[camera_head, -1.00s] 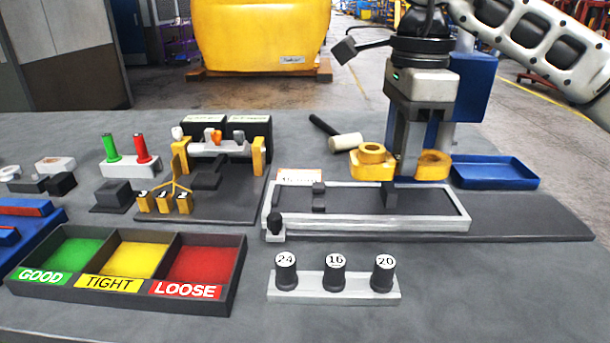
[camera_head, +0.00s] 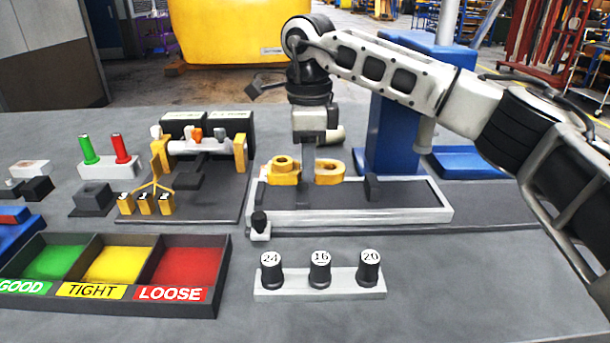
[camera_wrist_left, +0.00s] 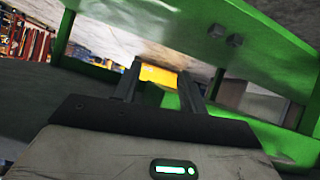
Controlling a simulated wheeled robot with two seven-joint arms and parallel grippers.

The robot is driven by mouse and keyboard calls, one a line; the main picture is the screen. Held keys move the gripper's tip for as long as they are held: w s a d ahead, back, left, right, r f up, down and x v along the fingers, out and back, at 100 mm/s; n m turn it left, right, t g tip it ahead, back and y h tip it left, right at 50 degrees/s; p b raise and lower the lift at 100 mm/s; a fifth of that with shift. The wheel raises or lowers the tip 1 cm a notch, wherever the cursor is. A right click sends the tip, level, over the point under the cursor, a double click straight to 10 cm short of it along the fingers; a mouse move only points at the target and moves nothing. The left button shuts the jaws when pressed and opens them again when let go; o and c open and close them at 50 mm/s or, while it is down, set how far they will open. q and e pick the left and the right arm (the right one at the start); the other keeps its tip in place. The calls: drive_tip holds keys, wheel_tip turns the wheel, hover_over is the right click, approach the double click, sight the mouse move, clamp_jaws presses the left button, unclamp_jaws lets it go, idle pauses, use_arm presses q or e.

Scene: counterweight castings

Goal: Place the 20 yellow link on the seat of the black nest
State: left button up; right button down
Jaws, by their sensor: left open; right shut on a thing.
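The yellow link has two ringed ends, the left end (camera_head: 283,172) and the right end (camera_head: 330,174). My right gripper (camera_head: 307,172) is shut on its middle and points down. The link is over the rear left part of a long black bed in a pale frame (camera_head: 350,217), which appears to be the black nest. Black blocks stand on this bed, one at the right (camera_head: 372,187). I cannot tell whether the link touches the bed. My left gripper (camera_wrist_left: 163,85) shows only in the left wrist view, open and empty, with its fingers apart.
A pale rack (camera_head: 320,287) with plugs marked 24, 16 and 20 stands in front. A sorting tray (camera_head: 225,270) is at front left. A dark clamp fixture (camera_head: 215,215) is left of the bed. Green beams (camera_wrist_left: 250,45) surround the left gripper's view.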

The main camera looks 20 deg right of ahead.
drive_tip(key=shift+w+a+f, duration=0.15)
drive_tip(key=shift+w+f, duration=0.05)
drive_tip(key=shift+f, duration=0.05)
wheel_tip(320, 180, down, 2)
drive_tip(key=shift+w+f, duration=0.1)
drive_tip(key=shift+f, duration=0.6)
